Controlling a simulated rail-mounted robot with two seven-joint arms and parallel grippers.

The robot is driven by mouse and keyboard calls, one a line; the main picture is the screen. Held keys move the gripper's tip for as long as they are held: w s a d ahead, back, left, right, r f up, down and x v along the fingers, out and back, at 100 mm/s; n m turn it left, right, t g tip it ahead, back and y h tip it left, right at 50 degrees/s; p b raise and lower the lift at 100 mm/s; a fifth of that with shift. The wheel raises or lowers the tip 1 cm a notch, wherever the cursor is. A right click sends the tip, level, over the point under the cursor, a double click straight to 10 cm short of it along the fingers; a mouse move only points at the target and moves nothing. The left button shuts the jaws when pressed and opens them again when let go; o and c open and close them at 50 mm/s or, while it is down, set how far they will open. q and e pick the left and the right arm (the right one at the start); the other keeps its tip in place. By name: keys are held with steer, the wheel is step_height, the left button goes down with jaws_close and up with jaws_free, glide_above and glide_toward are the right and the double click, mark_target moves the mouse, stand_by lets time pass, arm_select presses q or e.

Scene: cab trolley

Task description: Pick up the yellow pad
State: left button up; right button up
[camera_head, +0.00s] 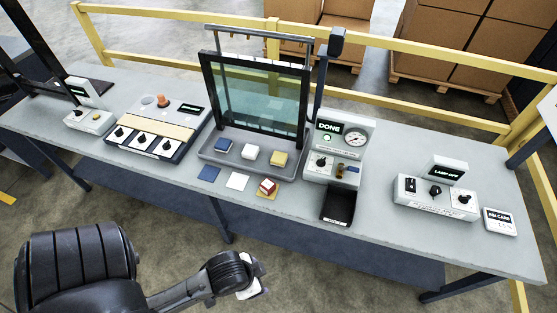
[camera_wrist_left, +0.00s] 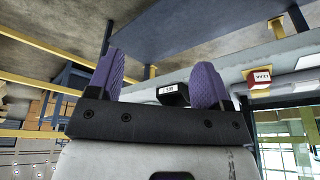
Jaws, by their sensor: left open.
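A yellow block-like pad (camera_head: 279,159) sits at the right end of a row in the grey tray (camera_head: 205,153), beside a white pad (camera_head: 250,153) and a blue pad (camera_head: 223,145). A flat yellow square (camera_head: 261,194) lies on the table in front, partly covered by a red and white cube (camera_head: 267,187). The cube also shows in the left wrist view (camera_wrist_left: 260,78). My left gripper (camera_head: 256,282) is in front of the table, apart from the pads. In the left wrist view its purple fingers (camera_wrist_left: 158,62) are spread, with nothing between them. My right gripper is not in view.
A framed glass panel (camera_head: 255,90) stands behind the tray. A gauge unit reading DONE (camera_head: 345,130), with a black bin (camera_head: 338,206), stands to its right. A button console (camera_head: 158,125) is at left, a lamp box (camera_head: 437,197) at right. Flat blue (camera_head: 209,174) and white (camera_head: 237,181) squares lie in front.

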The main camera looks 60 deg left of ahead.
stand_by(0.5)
arm_select(q)
steer(key=o, duration=0.4)
